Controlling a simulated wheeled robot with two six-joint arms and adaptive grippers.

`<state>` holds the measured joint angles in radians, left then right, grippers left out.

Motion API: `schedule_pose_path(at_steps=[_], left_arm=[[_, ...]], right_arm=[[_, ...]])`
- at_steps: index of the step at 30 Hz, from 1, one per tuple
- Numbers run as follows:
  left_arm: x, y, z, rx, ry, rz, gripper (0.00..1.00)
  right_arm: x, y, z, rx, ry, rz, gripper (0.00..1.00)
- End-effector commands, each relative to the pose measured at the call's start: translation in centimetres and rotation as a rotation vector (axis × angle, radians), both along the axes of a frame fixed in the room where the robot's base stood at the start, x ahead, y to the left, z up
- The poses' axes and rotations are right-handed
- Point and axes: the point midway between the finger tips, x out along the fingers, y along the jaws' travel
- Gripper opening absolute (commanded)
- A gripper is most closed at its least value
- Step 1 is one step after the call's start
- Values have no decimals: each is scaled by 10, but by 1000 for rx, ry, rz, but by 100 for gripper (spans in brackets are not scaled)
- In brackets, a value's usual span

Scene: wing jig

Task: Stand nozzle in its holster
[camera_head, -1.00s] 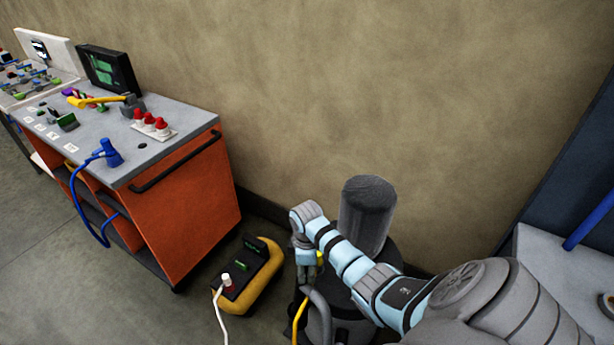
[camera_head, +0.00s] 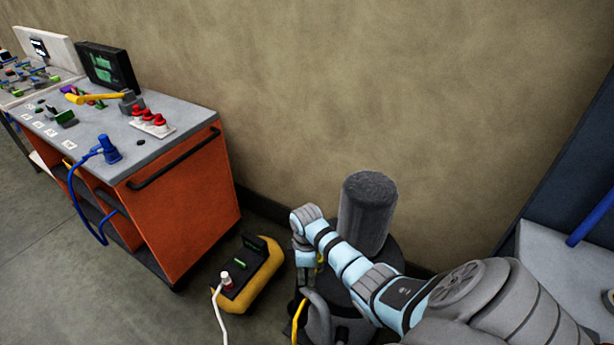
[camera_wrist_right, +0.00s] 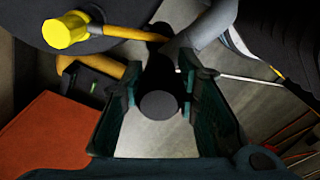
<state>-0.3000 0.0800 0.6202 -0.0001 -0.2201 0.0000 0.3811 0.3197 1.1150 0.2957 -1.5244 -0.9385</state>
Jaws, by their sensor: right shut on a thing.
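In the head view my right gripper (camera_head: 306,270) points down beside a dark canister machine (camera_head: 366,215). A grey hose (camera_head: 318,308) curves up to just below the gripper. In the right wrist view my right gripper (camera_wrist_right: 160,105) is shut on a dark, round-ended nozzle (camera_wrist_right: 159,104), its teal fingers on either side. The grey hose (camera_wrist_right: 208,28) runs from the nozzle's far side to the upper right. I cannot make out a holster; the arm and machine hide part of that area. My left gripper is not in view.
A yellow-and-black floor box (camera_head: 250,275) with a white cable stands left of the gripper. An orange cart (camera_head: 190,205) carries a blue handled tool (camera_head: 107,150) and red-topped parts. In the wrist view, a yellow-headed part (camera_wrist_right: 66,30) lies near the nozzle. Bare floor shows at lower left.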

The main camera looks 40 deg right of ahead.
Motion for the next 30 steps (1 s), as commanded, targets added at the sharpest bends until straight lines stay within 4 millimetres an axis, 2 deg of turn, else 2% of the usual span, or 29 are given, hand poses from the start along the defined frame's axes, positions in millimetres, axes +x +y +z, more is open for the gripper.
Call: schedule_pose_path(at_steps=[29,30], left_arm=[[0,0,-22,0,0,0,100],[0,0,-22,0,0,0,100]], right_arm=[[0,-2,-30,-5,-1,0,0],[0,-2,-31,-5,-1,0,30]])
